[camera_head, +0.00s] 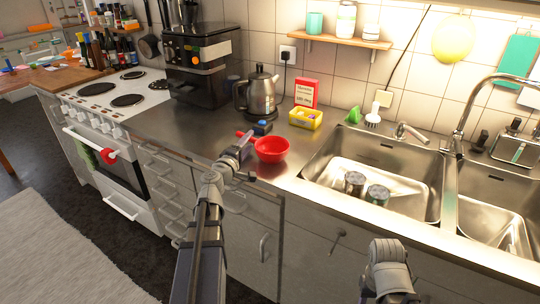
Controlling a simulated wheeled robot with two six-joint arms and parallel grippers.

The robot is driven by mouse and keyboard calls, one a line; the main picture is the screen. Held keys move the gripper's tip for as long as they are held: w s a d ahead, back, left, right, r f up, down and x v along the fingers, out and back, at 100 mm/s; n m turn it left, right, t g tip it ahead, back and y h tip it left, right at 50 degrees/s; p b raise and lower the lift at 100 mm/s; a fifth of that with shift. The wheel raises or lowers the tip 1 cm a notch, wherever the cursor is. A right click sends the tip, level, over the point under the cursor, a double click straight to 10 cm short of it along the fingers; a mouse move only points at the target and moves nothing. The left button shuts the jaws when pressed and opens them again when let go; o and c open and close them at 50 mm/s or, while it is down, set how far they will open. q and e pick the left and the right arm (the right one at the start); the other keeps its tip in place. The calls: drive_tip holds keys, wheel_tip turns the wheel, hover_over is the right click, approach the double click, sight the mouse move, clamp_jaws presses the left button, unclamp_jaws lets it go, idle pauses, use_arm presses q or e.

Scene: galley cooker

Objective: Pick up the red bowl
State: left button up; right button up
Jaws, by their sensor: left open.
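The red bowl (272,150) stands upright on the steel counter, left of the sink and near the counter's front edge. My left gripper (246,143) is at the bowl's left side, close to its rim. Its jaws are open; whether a finger touches the bowl is too small to tell. My right arm (388,268) shows at the bottom right, in front of the cabinets, and its gripper fingers are not visible.
A blue-topped item (262,127) lies just behind the bowl. A yellow box (305,118), a red carton (306,92) and a kettle (261,93) stand further back. The sink (385,150) to the right holds two cans. Counter left of the bowl is clear.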

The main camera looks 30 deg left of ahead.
use_arm(q)
drive_tip(key=w, duration=0.5)
drive_tip(key=shift+a, duration=0.3)
drive_tip(key=shift+c, duration=0.3)
clamp_jaws()
